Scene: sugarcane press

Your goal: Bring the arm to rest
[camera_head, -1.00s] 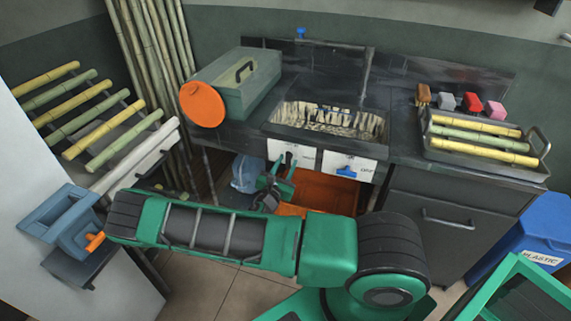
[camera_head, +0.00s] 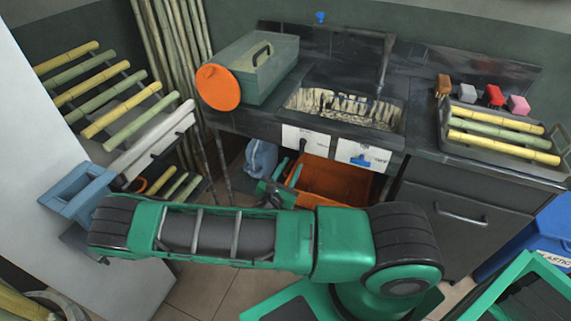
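My green and black arm (camera_head: 215,235) stretches across the lower middle of the view, its elbow at the left beside a blue-grey device. My gripper (camera_head: 285,178) shows small behind the arm, in front of the counter's open lower bay. Its green fingers look spread apart, and I see nothing between them. The wrist is partly hidden by the arm.
An orange crate (camera_head: 335,182) and a blue jug (camera_head: 261,158) are under the counter (camera_head: 425,140), close to my gripper. The blue-grey device (camera_head: 77,192) stands left by my elbow. A cane rack (camera_head: 150,150) is left, a blue bin (camera_head: 535,240) right.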

